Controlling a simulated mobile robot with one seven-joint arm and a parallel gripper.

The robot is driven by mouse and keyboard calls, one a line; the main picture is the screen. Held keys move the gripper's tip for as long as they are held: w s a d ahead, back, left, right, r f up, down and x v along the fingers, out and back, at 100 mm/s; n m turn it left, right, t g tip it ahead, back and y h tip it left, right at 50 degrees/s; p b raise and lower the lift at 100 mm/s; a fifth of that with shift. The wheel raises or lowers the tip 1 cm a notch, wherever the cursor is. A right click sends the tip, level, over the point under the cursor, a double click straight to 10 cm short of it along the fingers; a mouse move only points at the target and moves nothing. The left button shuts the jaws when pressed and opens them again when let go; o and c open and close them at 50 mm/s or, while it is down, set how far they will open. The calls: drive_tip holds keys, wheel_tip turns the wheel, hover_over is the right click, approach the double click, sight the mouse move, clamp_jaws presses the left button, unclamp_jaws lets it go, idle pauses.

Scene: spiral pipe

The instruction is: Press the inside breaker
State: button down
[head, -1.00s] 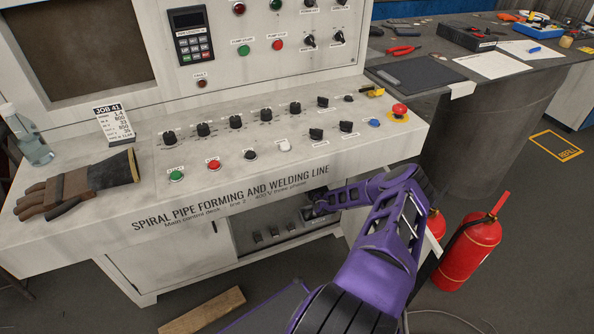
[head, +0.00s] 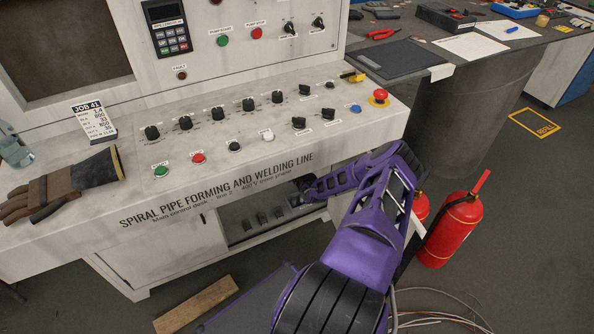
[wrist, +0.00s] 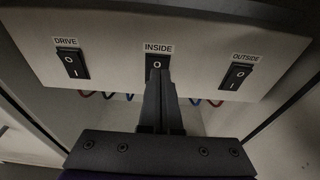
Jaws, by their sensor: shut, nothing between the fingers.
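The inside breaker (wrist: 157,61) is a black rocker switch under the label INSIDE, in the middle of a pale panel in the wrist view. Its upper part with an O mark shows; its lower part is hidden behind my fingers. My gripper (wrist: 160,76) is shut and empty, its tips in front of this breaker's lower part. I cannot tell whether they touch it. In the head view my purple arm reaches into the open bay under the desk, with my gripper (head: 302,184) at its right side.
The drive breaker (wrist: 72,63) is left of the inside one and the outside breaker (wrist: 237,76) is right. Red and blue wires run below the panel. The desk (head: 215,200) overhangs the bay. Fire extinguishers (head: 452,230) stand right of my arm; a wood block (head: 196,305) lies on the floor.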

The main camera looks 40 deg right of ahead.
drive_tip(key=p+v, duration=0.2)
drive_tip(key=v, duration=1.2)
drive_tip(key=shift+s+p, duration=0.15)
drive_tip(key=shift+p, duration=0.15)
drive_tip(key=shift+a, duration=0.15)
